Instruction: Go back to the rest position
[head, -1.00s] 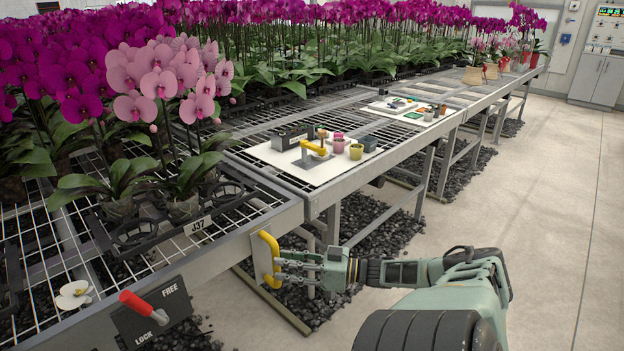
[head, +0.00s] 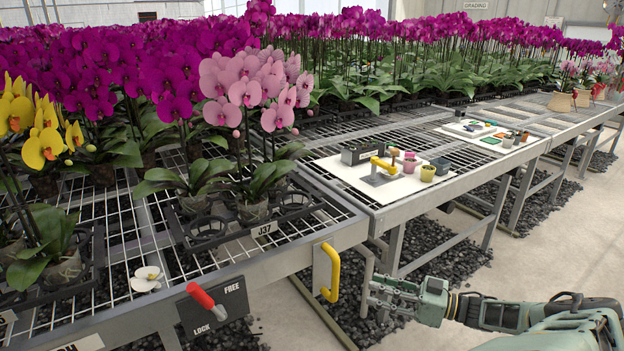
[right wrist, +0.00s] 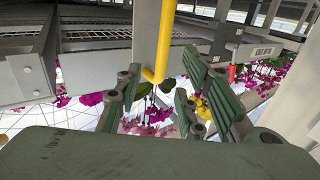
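My right gripper (head: 382,294) is in the lower right of the head view, to the right of the yellow handle (head: 330,273) on the bench's end plate and apart from it. In the right wrist view the fingers of my right gripper (right wrist: 164,105) are spread, with nothing between them. The yellow handle (right wrist: 161,45) stands beyond the fingertips there. The red lever (head: 202,296) sits on the LOCK/FREE plate (head: 226,312) on the bench edge, slanting up to the left. My left gripper is in neither view.
The bench (head: 301,261) carries pink orchids (head: 250,92) in a tray marked J37. A white board (head: 400,184) with small pots and a yellow-handled tool lies on the neighbouring bench. Black gravel (head: 448,262) lies below. Open concrete floor (head: 539,248) is at the right.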

